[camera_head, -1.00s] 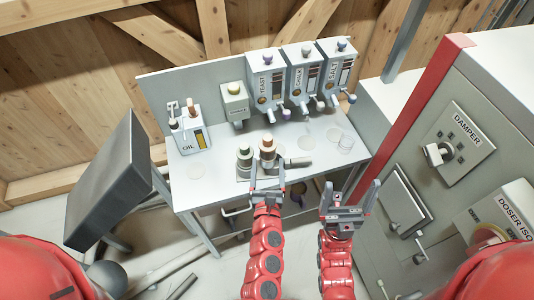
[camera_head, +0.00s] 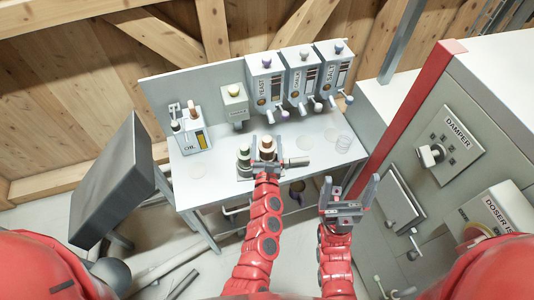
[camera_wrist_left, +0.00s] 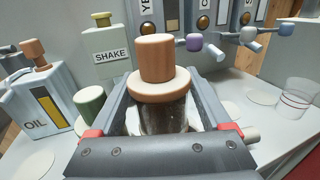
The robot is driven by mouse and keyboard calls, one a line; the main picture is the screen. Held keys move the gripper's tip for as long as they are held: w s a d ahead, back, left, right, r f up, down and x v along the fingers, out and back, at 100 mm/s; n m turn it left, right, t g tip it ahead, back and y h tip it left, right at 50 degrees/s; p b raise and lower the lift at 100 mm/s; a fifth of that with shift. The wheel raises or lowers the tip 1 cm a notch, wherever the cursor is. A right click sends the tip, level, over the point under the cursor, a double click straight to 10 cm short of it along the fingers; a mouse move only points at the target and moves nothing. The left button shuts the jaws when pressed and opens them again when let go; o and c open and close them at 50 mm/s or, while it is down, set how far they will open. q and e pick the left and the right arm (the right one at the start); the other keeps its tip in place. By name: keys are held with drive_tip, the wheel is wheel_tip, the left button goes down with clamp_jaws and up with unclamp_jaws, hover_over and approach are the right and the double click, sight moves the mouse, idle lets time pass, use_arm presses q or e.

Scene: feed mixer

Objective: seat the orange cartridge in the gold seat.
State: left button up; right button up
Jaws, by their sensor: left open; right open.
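The orange cartridge (camera_head: 268,144) stands upright on the bench top near its front middle. In the left wrist view it shows an orange-brown cap (camera_wrist_left: 156,58) above a wide tan collar and a darker, partly hidden body. My left gripper (camera_head: 267,164) is open, with its fingers on either side of the cartridge below the collar; I cannot tell whether they touch it. My right gripper (camera_head: 348,191) is open and empty in front of the bench, to the right. I cannot make out the gold seat.
A green-topped cartridge (camera_head: 244,151) stands close on the left. The oil can (camera_head: 192,130), shake box (camera_head: 235,102) and several labelled dispensers (camera_head: 265,80) stand behind. A clear cup (camera_head: 344,143) is further right.

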use_arm(q)
drive_tip(key=c, duration=1.3)
drive_tip(key=shift+d, duration=0.1)
